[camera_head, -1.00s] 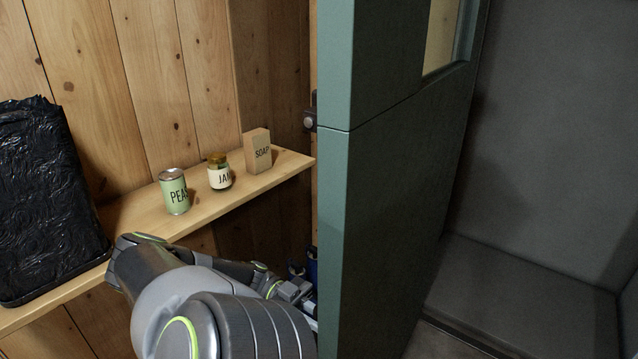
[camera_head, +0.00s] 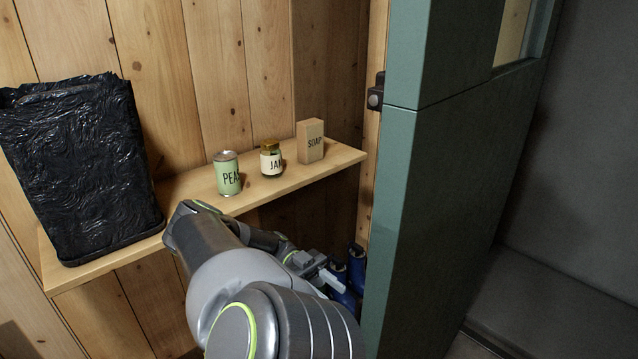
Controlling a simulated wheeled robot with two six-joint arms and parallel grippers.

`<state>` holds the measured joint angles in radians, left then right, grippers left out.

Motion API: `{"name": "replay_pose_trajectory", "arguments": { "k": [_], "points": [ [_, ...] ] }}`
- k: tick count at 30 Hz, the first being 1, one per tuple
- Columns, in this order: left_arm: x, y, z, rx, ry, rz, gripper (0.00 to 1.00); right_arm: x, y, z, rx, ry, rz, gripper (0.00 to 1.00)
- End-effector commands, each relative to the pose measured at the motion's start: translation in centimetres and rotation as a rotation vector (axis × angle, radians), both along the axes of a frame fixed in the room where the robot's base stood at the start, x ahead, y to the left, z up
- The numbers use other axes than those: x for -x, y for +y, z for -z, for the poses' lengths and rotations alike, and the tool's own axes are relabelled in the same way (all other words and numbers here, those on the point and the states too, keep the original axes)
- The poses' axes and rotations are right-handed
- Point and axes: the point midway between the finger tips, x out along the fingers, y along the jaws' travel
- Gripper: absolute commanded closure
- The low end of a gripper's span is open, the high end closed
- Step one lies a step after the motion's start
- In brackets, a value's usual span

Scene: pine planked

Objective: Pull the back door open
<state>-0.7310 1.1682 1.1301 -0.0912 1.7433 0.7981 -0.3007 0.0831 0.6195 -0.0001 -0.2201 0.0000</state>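The back door (camera_head: 440,190) is a tall teal-green panel with a window in its upper part. It stands ajar, its narrow edge toward me and its broad face turned right; a grey space shows beyond it. A dark fitting (camera_head: 375,93) with a round knob sits at its left side. My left arm reaches in from the bottom, and my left gripper (camera_head: 347,270), with dark-blue fingers, is low beside the door's left edge. Part of it is hidden by the door and arm, so its opening and any contact are unclear. My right gripper is not in view.
A wooden shelf (camera_head: 105,268) on the plank wall, left of the door, holds a black plastic-wrapped block (camera_head: 75,170), a green peas can (camera_head: 228,176), a jam jar (camera_head: 271,160) and a soap box (camera_head: 311,142). My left arm passes close to the shelf's front edge.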

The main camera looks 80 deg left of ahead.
Motion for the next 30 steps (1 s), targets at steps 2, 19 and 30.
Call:
{"name": "replay_pose_trajectory", "arguments": {
  "k": [2,19,30],
  "points": [
    [0.6,1.0,0.3,-0.002,0.0,-0.002,0.65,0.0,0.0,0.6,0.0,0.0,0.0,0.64],
    [1.6,2.5,0.0,0.0,-0.001,0.0,0.65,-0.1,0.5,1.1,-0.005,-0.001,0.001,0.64],
    [1.5,2.5,0.2,-0.002,-0.003,-0.01,0.65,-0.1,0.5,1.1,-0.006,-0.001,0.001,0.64]
  ]
}}
